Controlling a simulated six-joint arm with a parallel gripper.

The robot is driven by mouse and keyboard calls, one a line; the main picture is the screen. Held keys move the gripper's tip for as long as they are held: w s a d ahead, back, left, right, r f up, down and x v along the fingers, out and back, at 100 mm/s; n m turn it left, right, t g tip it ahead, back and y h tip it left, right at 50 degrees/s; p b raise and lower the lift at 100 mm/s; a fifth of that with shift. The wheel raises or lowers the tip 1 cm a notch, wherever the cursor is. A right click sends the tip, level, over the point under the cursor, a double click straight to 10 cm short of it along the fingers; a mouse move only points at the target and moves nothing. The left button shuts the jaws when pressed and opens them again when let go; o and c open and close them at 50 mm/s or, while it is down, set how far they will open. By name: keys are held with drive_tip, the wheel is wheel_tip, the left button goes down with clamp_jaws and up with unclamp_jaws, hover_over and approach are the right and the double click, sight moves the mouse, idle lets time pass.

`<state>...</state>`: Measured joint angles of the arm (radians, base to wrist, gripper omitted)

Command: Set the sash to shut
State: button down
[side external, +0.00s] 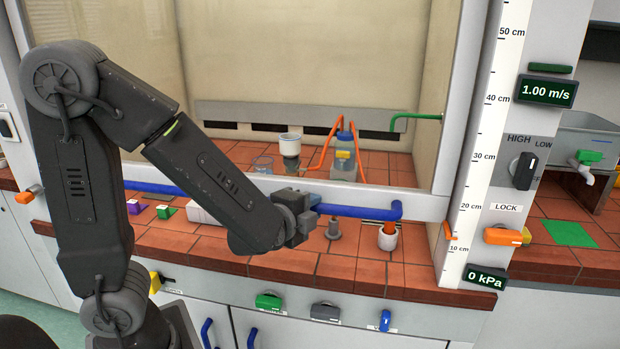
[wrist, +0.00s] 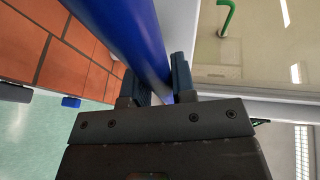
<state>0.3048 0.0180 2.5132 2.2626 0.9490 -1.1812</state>
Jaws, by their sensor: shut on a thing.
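The sash (side external: 420,205) is a glass pane in a pale frame. Its bottom rail is above the tiled bench, leaving an open gap beneath. An orange pointer (side external: 450,232) beside it sits between the 10 and 20 cm marks on the white scale (side external: 480,150). A blue bar handle (side external: 365,211) runs along the bottom rail. In the wrist view the fingers of my gripper (wrist: 157,88) lie on either side of the blue bar (wrist: 125,35). My arm hides part of the handle.
On the tiles near the opening are a grey weight-like piece (side external: 334,230) and a white cup with orange (side external: 387,236). A bottle with orange tubing (side external: 345,160) stands behind the glass. An orange lock lever (side external: 507,236) is on the right post. Knobs line the bench front.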

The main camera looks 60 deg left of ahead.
sight(310, 270)
wheel_tip(310, 270, down, 14)
drive_tip(key=shift+r, duration=0.15)
idle(0.4)
drive_tip(key=c, duration=1)
unclamp_jaws()
drive_tip(key=shift+o, duration=0.2)
drive_tip(key=shift+r, duration=0.15)
wheel_tip(310, 270, up, 25)
drive_tip(key=v, duration=1.3)
drive_tip(key=shift+s+f, duration=0.3)
drive_tip(key=shift+s, duration=0.05)
